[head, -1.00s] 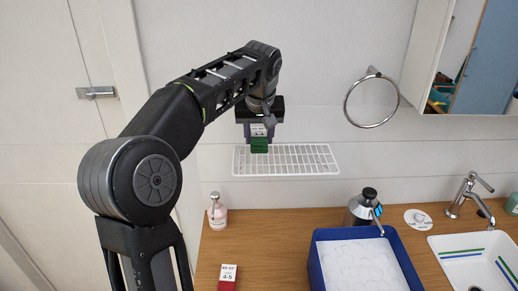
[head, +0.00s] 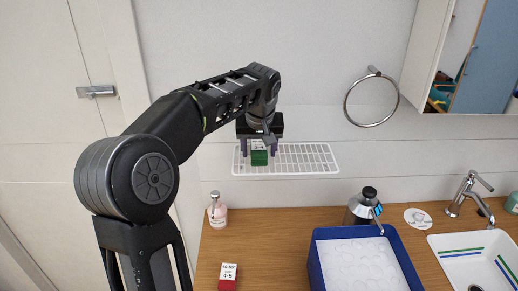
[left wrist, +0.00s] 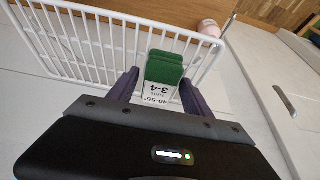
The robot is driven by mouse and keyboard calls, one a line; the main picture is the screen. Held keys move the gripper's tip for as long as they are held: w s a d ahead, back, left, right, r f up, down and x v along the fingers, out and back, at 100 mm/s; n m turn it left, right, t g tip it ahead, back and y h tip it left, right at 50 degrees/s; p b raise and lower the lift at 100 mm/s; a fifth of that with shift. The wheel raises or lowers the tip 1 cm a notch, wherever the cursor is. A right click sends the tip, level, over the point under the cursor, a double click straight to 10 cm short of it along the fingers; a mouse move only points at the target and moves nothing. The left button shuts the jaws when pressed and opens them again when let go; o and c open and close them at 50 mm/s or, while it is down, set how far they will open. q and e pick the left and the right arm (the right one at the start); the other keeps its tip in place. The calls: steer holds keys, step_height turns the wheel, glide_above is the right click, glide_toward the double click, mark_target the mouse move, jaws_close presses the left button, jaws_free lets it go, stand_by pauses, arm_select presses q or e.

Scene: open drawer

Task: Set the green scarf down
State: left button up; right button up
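The green scarf (head: 259,158) is a small folded green bundle with a white printed label. It is at the left part of the white wire rack (head: 300,173) on the wall and appears to rest on it. My left gripper (head: 258,148) is over the rack with one finger on each side of the scarf. In the left wrist view, the scarf (left wrist: 164,68) and its label lie between the fingers (left wrist: 159,76), with gaps at the sides, so the gripper is open. My right gripper is not in view.
Below is a wooden counter (head: 270,235) with a pink bottle (head: 217,212), a red labelled item (head: 228,278), a dark dispenser (head: 363,208), a blue tray (head: 316,270) and a sink (head: 465,255). A towel ring (head: 372,124) hangs to the right of the rack.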

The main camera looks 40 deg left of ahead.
arm_select(q)
steer(key=shift+o, duration=0.2)
steer(key=shift+r, duration=0.1)
steer(key=shift+r, duration=0.15)
steer(key=v, duration=1.1)
steer(key=shift+r, duration=0.4)
